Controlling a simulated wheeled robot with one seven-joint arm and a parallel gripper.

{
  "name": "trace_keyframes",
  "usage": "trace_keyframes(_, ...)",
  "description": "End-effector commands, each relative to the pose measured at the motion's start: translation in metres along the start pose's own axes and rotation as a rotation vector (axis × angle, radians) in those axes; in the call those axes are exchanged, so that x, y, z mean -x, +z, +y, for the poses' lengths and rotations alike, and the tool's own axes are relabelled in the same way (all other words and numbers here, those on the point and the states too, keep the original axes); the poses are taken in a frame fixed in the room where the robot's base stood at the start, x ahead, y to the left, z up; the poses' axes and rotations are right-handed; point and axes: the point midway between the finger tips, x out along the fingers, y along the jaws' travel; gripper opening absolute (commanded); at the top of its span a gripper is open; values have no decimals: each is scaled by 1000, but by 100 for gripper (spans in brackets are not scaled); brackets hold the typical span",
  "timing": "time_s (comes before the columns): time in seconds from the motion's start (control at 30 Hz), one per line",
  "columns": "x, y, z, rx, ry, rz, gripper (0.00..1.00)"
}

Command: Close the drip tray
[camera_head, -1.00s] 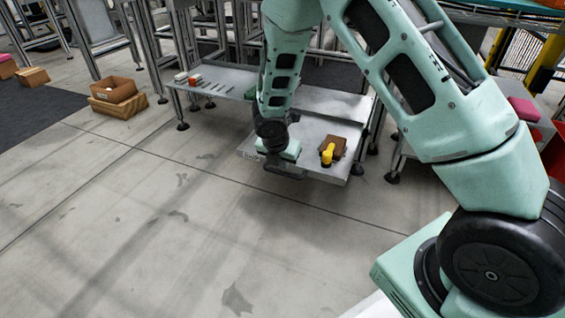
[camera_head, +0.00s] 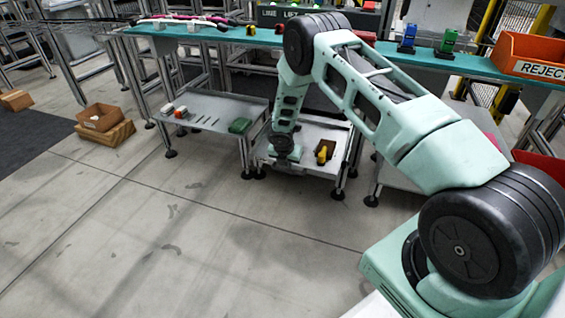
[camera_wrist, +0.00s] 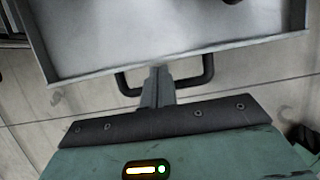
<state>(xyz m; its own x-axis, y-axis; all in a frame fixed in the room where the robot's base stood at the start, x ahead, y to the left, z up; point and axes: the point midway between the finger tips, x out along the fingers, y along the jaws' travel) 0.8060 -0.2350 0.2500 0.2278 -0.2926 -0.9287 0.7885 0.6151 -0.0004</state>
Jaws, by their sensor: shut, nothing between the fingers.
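The drip tray (camera_head: 309,134) is a shallow grey metal tray at low height under the bench. In the head view its front edge lies about level with the front legs. In the wrist view the tray (camera_wrist: 180,62) fills the top, with its front wall and a dark U-shaped handle (camera_wrist: 209,68) nearest me. My gripper (camera_wrist: 159,72) is shut and empty. Its fingertips are at the front wall, between the two sides of the handle; I cannot tell whether they touch. In the head view my wrist hides part of the tray and the fingers.
A yellow item (camera_head: 321,156) and a brown block stand on the tray's right side. A grey shelf (camera_head: 205,112) with a green item (camera_head: 240,125) adjoins on the left. Metal legs flank the tray. A teal bench top (camera_head: 215,34) runs above. The floor in front is clear.

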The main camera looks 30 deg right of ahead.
Motion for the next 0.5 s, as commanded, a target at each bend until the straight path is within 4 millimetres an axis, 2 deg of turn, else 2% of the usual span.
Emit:
trace_keyframes(0.03,0,14,-2,-9,-2,-3,0)
trace_keyframes(0.2,-15,42,-2,-8,-1,-3,0)
trace_keyframes(0.5,-28,72,0,-3,0,-3,0)
